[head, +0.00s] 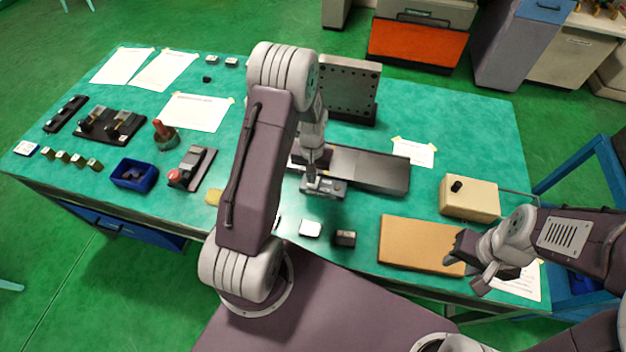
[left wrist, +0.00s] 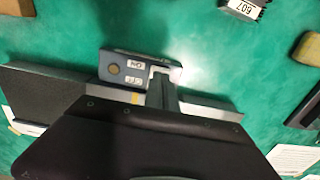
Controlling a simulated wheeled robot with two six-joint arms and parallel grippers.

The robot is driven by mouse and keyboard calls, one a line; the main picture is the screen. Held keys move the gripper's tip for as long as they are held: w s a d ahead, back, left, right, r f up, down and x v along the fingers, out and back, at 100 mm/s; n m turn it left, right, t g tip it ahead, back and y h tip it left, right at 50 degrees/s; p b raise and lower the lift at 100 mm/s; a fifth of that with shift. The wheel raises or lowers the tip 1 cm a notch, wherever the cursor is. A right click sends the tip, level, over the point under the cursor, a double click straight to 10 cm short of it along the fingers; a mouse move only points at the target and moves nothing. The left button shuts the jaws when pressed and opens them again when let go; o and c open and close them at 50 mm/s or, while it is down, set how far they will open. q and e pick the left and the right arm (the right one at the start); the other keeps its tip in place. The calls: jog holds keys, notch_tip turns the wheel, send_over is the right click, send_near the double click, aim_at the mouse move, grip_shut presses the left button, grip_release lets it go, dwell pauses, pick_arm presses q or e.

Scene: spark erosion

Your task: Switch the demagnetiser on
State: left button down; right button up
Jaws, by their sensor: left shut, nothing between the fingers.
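A small grey box (head: 326,189) with ON and OFF labels, which I take to be the demagnetiser, lies in front of a long dark plate on the green table. In the left wrist view the box (left wrist: 125,70) shows a round brownish disc beside the labels, which read upside down. My left gripper (head: 312,178) is shut and empty, pointing down at the box. In the left wrist view its fingertips (left wrist: 163,76) are over the white end of the box beside the labels; contact cannot be told. My right gripper (head: 468,265) is over a tan board; its jaw state is unclear.
The long plate (head: 375,170) lies behind the box, with an upright drilled plate (head: 350,88) further back. A beige box with a black knob (head: 470,198) stands right, behind the tan board (head: 410,245). Two small blocks (head: 310,228) lie in front. Tools and a blue tray (head: 134,176) fill the left.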

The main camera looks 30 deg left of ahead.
pick_arm(q)
jog(key=shift+f+b, duration=0.65)
jog(key=shift+f, duration=0.25)
dwell(0.3)
notch_tip(320, 180, up, 7)
jog(key=p, duration=0.6)
jog(key=shift+r, duration=0.1)
